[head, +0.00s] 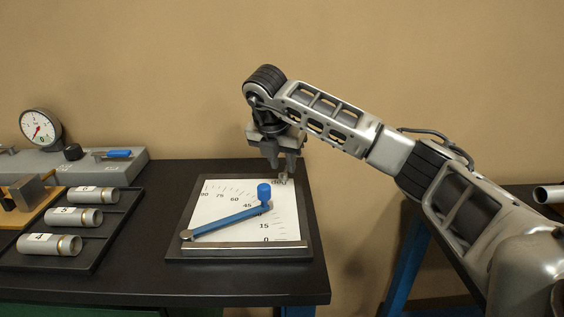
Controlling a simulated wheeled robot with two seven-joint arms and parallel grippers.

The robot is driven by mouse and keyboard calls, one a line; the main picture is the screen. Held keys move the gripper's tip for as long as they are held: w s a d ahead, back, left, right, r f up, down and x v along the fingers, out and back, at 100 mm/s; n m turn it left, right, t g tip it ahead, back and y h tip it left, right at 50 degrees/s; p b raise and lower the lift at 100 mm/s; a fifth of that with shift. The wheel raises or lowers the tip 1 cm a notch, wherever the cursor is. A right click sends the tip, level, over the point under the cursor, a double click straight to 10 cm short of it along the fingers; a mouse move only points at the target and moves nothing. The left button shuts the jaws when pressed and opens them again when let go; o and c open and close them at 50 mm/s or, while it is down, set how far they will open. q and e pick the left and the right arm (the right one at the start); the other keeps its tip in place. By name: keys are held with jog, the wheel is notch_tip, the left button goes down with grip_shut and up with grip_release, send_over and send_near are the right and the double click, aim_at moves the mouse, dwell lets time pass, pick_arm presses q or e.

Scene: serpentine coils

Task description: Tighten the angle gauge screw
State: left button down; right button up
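The angle gauge (210,212) is a white degree-marked plate on a dark base, lying on the black table. Its blue arm (228,222) slants up to the right from a metal pivot (187,235) at the lower left. A blue knob (264,193) stands upright at the arm's far end. My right gripper (280,169) points down over the gauge's back right corner, behind and right of the knob and apart from it. Its fingers look apart. A small metallic piece (284,177) shows just below the fingertips; I cannot tell what it is. My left gripper is out of view.
A black rack (112,232) with numbered metal cylinders lies left of the gauge. Behind it is a grey unit (100,168) with a dial gauge (40,128) and a blue-handled lever. Bare table separates rack and gauge. Another table (545,210) with a metal tube is at right.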

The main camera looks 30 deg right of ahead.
jog(key=shift+f, duration=0.1)
